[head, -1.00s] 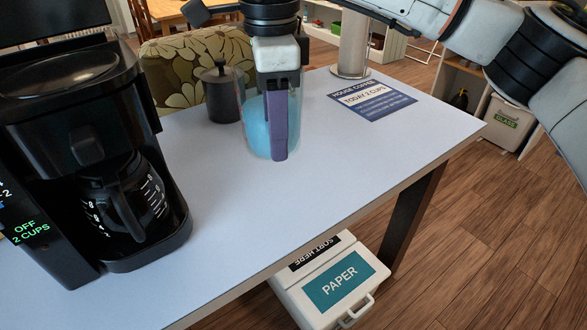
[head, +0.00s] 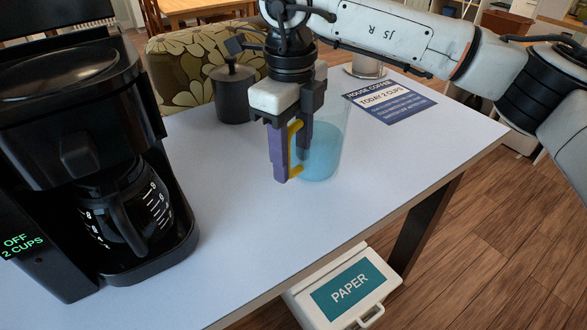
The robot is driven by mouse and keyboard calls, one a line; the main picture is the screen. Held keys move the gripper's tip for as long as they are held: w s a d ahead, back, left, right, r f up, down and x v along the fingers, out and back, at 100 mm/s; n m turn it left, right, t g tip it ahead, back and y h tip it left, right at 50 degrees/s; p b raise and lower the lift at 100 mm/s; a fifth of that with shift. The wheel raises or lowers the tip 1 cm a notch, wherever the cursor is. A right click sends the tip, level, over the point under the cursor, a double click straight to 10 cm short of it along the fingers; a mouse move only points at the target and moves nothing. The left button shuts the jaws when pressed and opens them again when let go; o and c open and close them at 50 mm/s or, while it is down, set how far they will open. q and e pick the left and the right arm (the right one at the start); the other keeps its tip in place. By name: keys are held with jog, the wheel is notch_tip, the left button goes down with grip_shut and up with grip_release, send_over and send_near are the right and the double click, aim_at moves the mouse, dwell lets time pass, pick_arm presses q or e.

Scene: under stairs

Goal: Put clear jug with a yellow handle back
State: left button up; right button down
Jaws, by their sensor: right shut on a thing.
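The clear jug (head: 332,138) holds blue liquid and stands upright over the white table, right of the coffee maker. I cannot tell whether its base touches the tabletop. Its yellow handle (head: 295,150) faces left, toward the coffee maker. My right gripper (head: 291,160) points down with its purple-padded fingers shut on the handle. The fingers hide part of the handle and the jug's left side. My left gripper is not in view.
The black coffee maker (head: 75,130) with its carafe (head: 130,215) fills the table's left. A dark lidded canister (head: 233,95) stands behind the jug. A "House Coffee" card (head: 390,102) lies at the back right. The front middle (head: 300,225) of the table (head: 230,260) is clear.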

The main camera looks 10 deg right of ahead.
aim_at(292, 170)
jog(key=shift+f, duration=1.8)
jog(key=shift+f, duration=0.1)
jog(key=c, duration=1)
grip_release()
jog(key=shift+f, duration=0.1)
notch_tip(292, 170, up, 12)
jog(key=shift+s+a+r, duration=0.1)
jog(key=shift+a+r, duration=0.05)
